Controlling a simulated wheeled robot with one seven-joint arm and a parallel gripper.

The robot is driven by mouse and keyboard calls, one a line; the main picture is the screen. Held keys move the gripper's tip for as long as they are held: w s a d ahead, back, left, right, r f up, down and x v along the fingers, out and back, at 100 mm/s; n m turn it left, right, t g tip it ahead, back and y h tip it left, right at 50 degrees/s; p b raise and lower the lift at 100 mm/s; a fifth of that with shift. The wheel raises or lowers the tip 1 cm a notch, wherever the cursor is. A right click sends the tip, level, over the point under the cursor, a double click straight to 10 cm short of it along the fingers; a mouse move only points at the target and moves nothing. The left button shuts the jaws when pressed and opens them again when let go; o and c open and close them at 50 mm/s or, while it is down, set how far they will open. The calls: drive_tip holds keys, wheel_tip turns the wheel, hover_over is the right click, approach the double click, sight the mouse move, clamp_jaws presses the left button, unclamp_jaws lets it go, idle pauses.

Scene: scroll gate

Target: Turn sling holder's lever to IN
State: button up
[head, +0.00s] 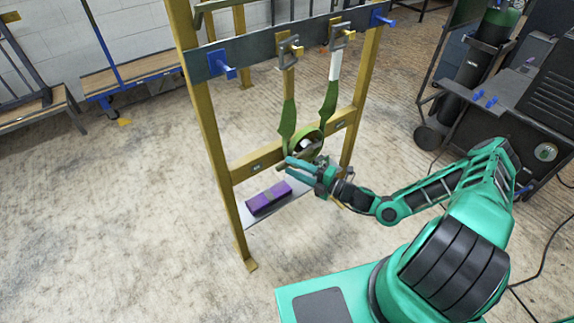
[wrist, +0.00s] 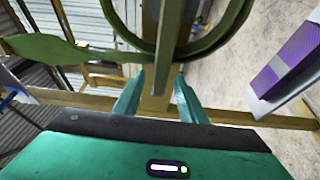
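A green sling (head: 287,120) hangs in a loop from two metal buckles on the dark crossbar (head: 260,52) of a yellow frame. A whitish thing shows inside the loop's bottom. My gripper (head: 294,164) is at the loop's lower end. In the wrist view my gripper (wrist: 158,98) has its two teal fingers apart. An olive-green upright bar or strip (wrist: 172,45) reaches down between them with gaps on both sides. The curved sling (wrist: 225,30) is behind it. I cannot tell whether this strip is the holder's lever. No IN marking is readable.
A purple box (head: 268,198) lies on a pale shelf (head: 290,208) low in the frame; it also shows in the wrist view (wrist: 290,55). Blue pegs (head: 224,66) stick out from the crossbar. A dark machine (head: 510,110) stands at right.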

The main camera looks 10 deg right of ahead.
drive_tip(key=v, duration=0.7)
drive_tip(key=shift+d, duration=0.2)
drive_tip(key=shift+s, duration=0.1)
drive_tip(key=s+n+g, duration=0.9)
drive_tip(key=n, duration=0.5)
drive_tip(key=s+d+r+n+g+h, duration=0.4)
drive_tip(key=s+d+n+g, duration=0.1)
drive_tip(key=d+n, duration=0.35)
drive_tip(key=s+d+r+n+h, duration=0.2)
drive_tip(key=d+r+n+h, duration=0.1)
drive_tip(key=r+n, duration=0.3)
drive_tip(key=s+d+r+n+h, duration=0.3)
drive_tip(key=d+r, duration=0.1)
drive_tip(key=r, duration=0.3)
drive_tip(key=s+r+n+t+h, duration=0.1)
drive_tip(key=s+r+n+h, duration=0.1)
drive_tip(key=s+r+n, duration=0.5)
drive_tip(key=s+r, duration=0.3)
drive_tip(key=r, duration=0.4)
drive_tip(key=shift+d+r, duration=0.25)
drive_tip(key=shift+d, duration=0.15)
drive_tip(key=shift+s, duration=0.15)
